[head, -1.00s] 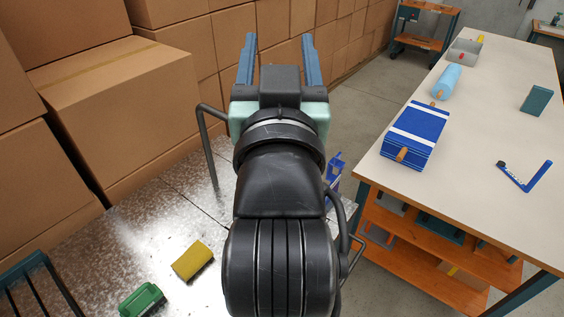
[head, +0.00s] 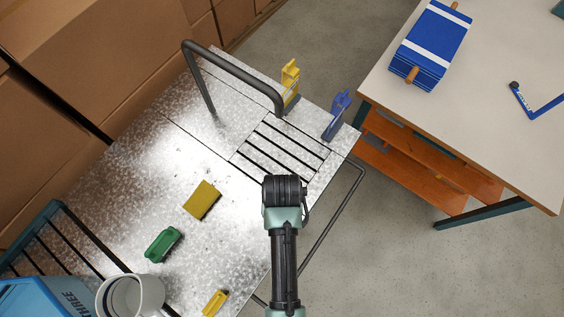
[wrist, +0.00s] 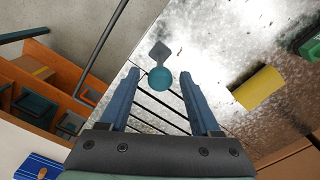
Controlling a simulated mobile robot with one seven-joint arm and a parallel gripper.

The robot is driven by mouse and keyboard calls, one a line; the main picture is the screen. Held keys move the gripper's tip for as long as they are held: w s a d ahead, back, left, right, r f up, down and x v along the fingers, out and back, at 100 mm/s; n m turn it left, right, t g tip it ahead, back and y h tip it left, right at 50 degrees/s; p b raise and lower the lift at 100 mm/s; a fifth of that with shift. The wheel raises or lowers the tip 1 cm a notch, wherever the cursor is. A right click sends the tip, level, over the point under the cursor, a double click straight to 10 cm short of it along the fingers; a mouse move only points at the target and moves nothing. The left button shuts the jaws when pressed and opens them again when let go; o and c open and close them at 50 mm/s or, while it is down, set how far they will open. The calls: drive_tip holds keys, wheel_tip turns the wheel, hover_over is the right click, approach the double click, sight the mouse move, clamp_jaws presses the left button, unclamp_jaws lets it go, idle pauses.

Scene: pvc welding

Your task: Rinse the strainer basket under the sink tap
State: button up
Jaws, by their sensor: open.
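My gripper (wrist: 160,74) is open in the wrist view, with its two blue fingers apart. A small teal disc (wrist: 161,79) with a grey diamond-shaped piece (wrist: 159,53) shows between and beyond the fingertips; I cannot tell what it is or how far off it is. In the head view my arm hangs over the right front edge of the metal worktop, and my gripper is hidden beneath it. I cannot make out a strainer basket or a sink basin for certain. A dark bent tube (head: 232,72) arches over the worktop's far side; I cannot tell whether it is a tap.
The metal worktop (head: 150,180) has dark slots (head: 285,148) at its right end. On it are a yellow sponge-like block (head: 202,199), a green piece (head: 162,245), a yellow clamp (head: 290,80) and a blue clamp (head: 337,115). A workbench (head: 480,110) stands right; cardboard boxes are behind.

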wheel_tip(320, 180, down, 8)
drive_tip(key=shift+w+f, duration=0.1)
drive_tip(key=shift+w, duration=0.05)
idle(0.4)
clamp_jaws()
idle(1.3)
